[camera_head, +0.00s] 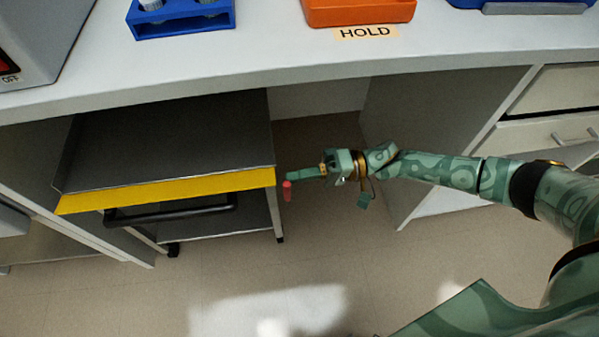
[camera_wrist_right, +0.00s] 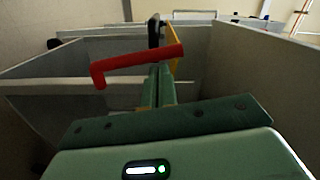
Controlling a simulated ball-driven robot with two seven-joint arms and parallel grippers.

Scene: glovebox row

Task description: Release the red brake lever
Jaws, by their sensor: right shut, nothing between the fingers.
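The red brake lever (camera_head: 287,190) shows at the right front corner of a dark grey cart (camera_head: 170,140) with a yellow front edge (camera_head: 165,191). In the right wrist view the red lever (camera_wrist_right: 137,64) stretches across, just beyond my right gripper's fingertips, with its free end bent down at the left. My right gripper (camera_head: 292,177) is shut and empty, its fingertips at the lever in the head view. I cannot tell if they touch it. The right gripper's fingers (camera_wrist_right: 157,80) show closed together in the wrist view. My left gripper is not in view.
The cart stands under a white bench (camera_head: 260,55) with a black handle (camera_head: 170,212) on its front. A bench side panel (camera_head: 425,130) and drawers (camera_head: 555,135) are at the right. A blue rack (camera_head: 180,22) and an orange tray (camera_head: 358,12) sit on top. Floor in front is open.

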